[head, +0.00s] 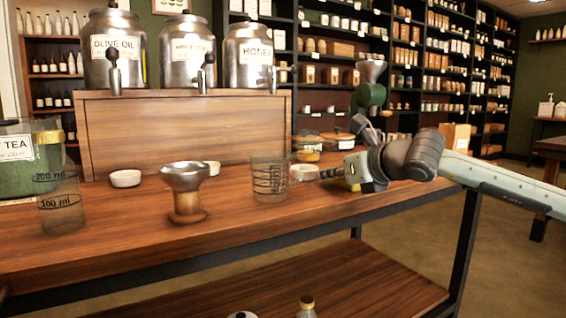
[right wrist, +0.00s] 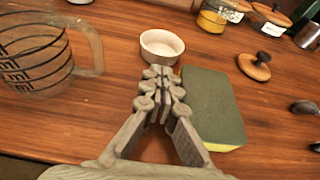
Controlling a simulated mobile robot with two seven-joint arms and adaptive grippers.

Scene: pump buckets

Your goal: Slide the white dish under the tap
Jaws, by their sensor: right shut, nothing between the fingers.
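A small white dish (head: 304,173) stands on the wooden counter, right of the glass measuring jug, and shows in the right wrist view (right wrist: 162,46). My right gripper (head: 322,173) is shut and empty, its fingertips (right wrist: 160,74) low over the counter just beside this dish; I cannot tell if they touch it. Two more white dishes stand further left, one at the left (head: 125,178) and one partly hidden behind the funnel (head: 212,168). Taps hang from the olive oil can (head: 113,76), the middle can (head: 207,76) and the honey can (head: 270,80), above the wooden box. My left gripper is not in view.
The measuring jug (head: 269,180) stands left of the dish, in front of the box (head: 180,130). A green and yellow sponge (right wrist: 212,108) lies beside my right fingers. A metal funnel (head: 185,180) on a wooden stand and a beaker (head: 60,205) stand further left. Jars (head: 338,141) are behind.

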